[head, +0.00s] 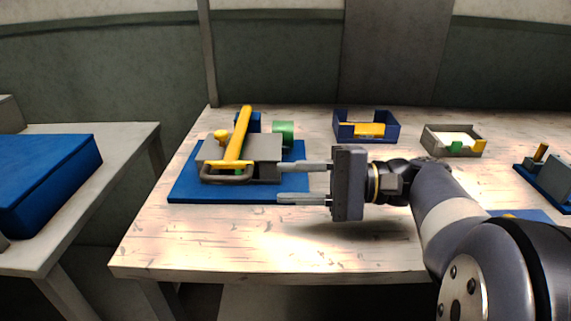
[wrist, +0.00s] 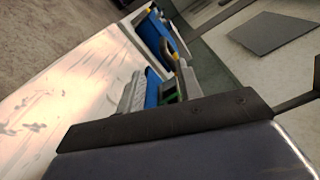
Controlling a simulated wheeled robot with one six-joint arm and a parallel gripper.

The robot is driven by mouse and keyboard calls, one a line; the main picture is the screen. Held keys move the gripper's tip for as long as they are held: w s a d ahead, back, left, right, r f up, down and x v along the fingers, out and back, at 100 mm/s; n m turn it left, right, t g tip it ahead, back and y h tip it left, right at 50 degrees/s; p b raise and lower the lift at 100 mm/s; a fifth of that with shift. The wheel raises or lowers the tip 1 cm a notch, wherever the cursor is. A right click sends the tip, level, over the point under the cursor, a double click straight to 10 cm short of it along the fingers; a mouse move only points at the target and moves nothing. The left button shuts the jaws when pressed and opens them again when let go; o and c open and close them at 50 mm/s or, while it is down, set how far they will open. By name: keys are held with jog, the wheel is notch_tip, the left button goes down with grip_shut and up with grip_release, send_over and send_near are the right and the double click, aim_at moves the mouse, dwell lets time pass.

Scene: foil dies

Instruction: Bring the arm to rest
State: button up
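My gripper (head: 281,181) is in the middle of the head view, pointing left. Its two pale fingers are apart, with nothing seen between them. The fingertips are at the right side of a blue mat (head: 185,190), seemingly above it. A grey block device (head: 264,148) stands on the mat, with a long yellow bar (head: 240,138) tilted across it and a dark loop handle (head: 228,180) in front. A green cylinder (head: 283,132) stands behind it. In the wrist view, the fingers frame part of the blue mat (wrist: 152,88).
A blue bin (head: 348,130) with yellow pieces and a grey tray (head: 432,143) stand behind my arm. Another blue-based device (head: 545,185) is at the right edge. A side table with a blue slab (head: 50,175) is at left. The table's front left is clear.

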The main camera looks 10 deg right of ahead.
aim_at(240, 182)
jog(key=shift+w+a+r+b, duration=0.1)
jog(key=shift+w+a+b, duration=0.2)
jog(key=shift+a, duration=1.45)
jog(key=shift+w+a+f+b, duration=0.15)
jog(key=shift+w+a, duration=0.2)
jog(key=shift+a, duration=1.45)
jog(key=shift+w+a+r+b, duration=0.15)
jog(key=shift+w+a+b, duration=0.15)
jog(key=shift+a, duration=1.45)
